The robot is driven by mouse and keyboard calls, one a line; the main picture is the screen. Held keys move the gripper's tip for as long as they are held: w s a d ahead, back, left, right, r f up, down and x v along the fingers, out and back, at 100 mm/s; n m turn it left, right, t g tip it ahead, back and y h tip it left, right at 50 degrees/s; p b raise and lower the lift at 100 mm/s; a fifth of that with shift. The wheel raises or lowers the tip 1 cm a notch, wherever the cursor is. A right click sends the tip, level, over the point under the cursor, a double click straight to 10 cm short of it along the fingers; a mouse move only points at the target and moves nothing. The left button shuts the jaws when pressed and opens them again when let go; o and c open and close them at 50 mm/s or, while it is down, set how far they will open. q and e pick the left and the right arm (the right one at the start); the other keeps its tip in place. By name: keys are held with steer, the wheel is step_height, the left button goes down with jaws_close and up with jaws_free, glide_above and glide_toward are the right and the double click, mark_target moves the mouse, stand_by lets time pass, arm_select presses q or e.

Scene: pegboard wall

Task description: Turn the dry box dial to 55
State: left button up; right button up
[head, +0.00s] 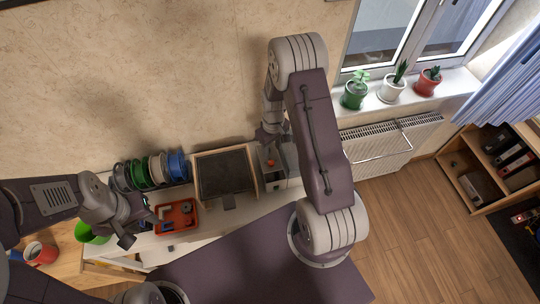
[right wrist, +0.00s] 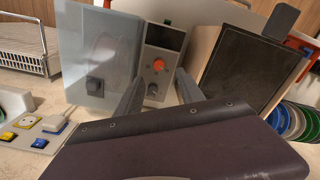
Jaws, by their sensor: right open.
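The dry box (head: 278,178) stands on the white bench below the wall. In the right wrist view its grey front panel (right wrist: 147,55) carries a dark display (right wrist: 165,37), an orange dial (right wrist: 159,64) and a black knob (right wrist: 152,89) below it. A translucent door (right wrist: 95,50) with a dark knob is left of the panel. My right gripper (right wrist: 158,95) is open, its fingers either side of the lower panel, with nothing between them; contact cannot be told. It also shows over the box in the head view (head: 268,138). My left gripper (head: 137,226) is by the red bin; its jaws are unclear.
A black-topped box (head: 225,174) stands left of the dry box, then filament spools (head: 150,170). A red bin (head: 177,216), green cup (head: 90,234) and red mug (head: 40,253) are at left. A power strip (right wrist: 35,132) lies near the door. Potted plants line the windowsill.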

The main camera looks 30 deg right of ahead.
mark_target(271, 162)
steer(key=f+p, duration=0.1)
steer(key=f, duration=0.3)
steer(key=f+p, duration=0.1)
steer(key=f, duration=0.3)
steer(key=shift+w+f, duration=0.2)
steer(key=shift+f, duration=0.05)
steer(key=shift+s+f, duration=0.1)
steer(key=shift+f, duration=0.4)
jaws_close()
